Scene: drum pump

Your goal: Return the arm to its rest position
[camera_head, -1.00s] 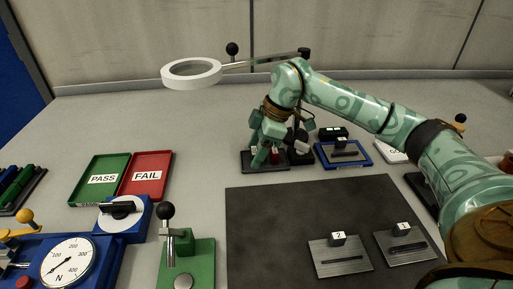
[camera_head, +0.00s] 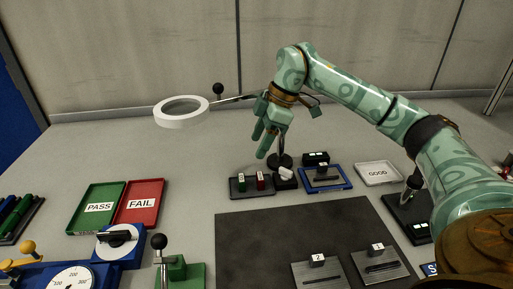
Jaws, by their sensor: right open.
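My right arm reaches in from the right of the head view, patterned green with brown bands. Its gripper (camera_head: 267,140) points down and is open and empty. It hangs above the back of the table, over a small dark holder (camera_head: 252,193) with a green and a red piece. A gap shows between the fingers and the holder. My left gripper is not in the picture.
A ring magnifier (camera_head: 181,111) stands left of the gripper. A blue tray (camera_head: 342,184) and a white GOOD tray (camera_head: 377,173) lie to the right. The dark mat (camera_head: 270,245) carries two metal plates. PASS (camera_head: 82,222) and FAIL (camera_head: 131,217) trays lie left.

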